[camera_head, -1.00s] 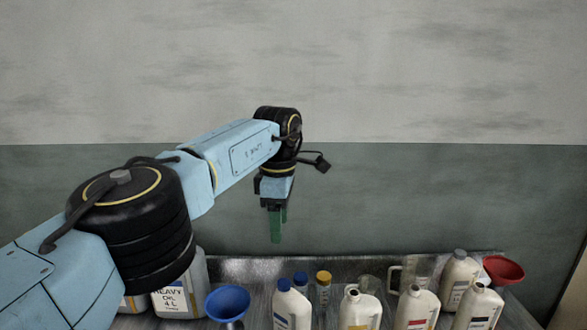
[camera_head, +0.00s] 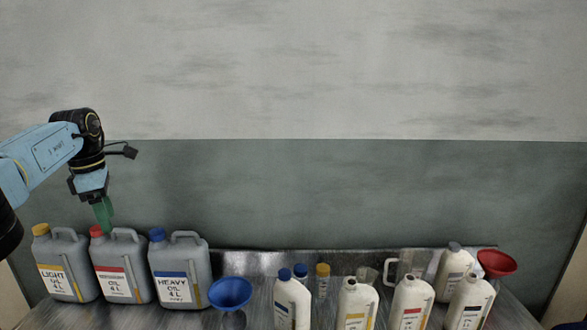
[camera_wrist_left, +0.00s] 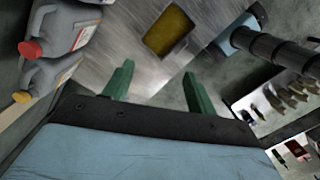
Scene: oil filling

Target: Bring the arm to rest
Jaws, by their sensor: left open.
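My left gripper (camera_head: 103,212) hangs from the blue arm at the left of the head view, its green fingers pointing down. In that view it overlaps the red-capped oil can (camera_head: 121,265); I cannot tell the gap between them. In the left wrist view the two green fingers (camera_wrist_left: 156,90) stand apart with nothing between them. My right gripper is not in view.
A yellow-capped can (camera_head: 64,264) and a blue-capped can (camera_head: 180,270) flank the red-capped one. A blue funnel (camera_head: 230,293), several white bottles, a jug (camera_head: 392,270) and a red funnel (camera_head: 497,263) stand on the metal table. The wall rises behind.

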